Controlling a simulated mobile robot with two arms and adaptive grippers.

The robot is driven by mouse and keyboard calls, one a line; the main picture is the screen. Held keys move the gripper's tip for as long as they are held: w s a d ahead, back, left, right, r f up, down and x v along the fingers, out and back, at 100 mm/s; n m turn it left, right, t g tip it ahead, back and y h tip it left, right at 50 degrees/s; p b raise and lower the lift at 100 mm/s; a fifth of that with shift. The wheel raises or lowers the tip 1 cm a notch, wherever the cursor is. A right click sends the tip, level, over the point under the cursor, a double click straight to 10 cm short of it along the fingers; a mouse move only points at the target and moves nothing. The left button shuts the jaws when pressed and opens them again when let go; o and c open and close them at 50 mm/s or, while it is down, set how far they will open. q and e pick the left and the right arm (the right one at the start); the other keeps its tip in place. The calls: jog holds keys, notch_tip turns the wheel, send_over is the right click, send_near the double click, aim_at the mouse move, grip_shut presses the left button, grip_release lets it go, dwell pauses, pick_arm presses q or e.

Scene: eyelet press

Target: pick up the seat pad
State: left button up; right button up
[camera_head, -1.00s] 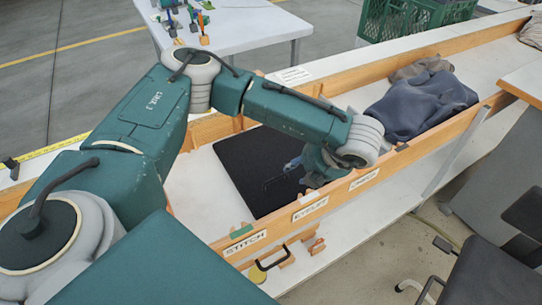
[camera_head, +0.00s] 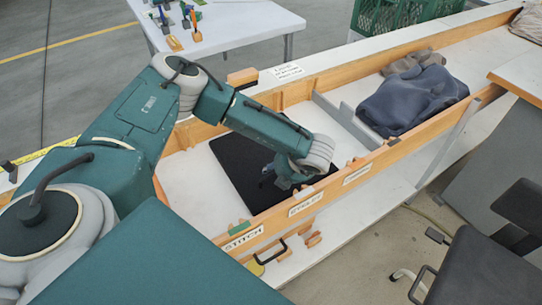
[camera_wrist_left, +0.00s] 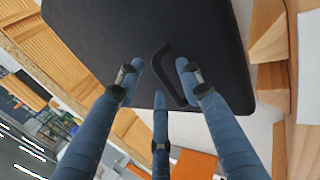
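The seat pad (camera_head: 236,158) is a flat black square lying on the white floor of a wood-sided trough in the head view. It fills the upper middle of the left wrist view (camera_wrist_left: 110,35). A dark curved strap or handle (camera_wrist_left: 163,65) stands out on its face. My left gripper (camera_head: 280,180) is over the pad's near right part. Its three blue fingers (camera_wrist_left: 160,77) are spread, with the strap between them. I cannot tell whether any finger touches the pad or strap. The arm hides part of the pad. My right gripper is not in view.
The near wooden wall (camera_head: 325,190) carries labels, including STITCH (camera_head: 243,238). A grey divider (camera_head: 345,122) crosses the trough beyond the pad, with blue-grey cloth (camera_head: 415,100) past it. A white table (camera_head: 240,25) and green crate (camera_head: 395,18) stand behind. A dark chair (camera_head: 490,255) is at right.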

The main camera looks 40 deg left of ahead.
pick_arm(q)
grip_shut()
jog(key=shift+r, duration=0.1)
dwell(0.3)
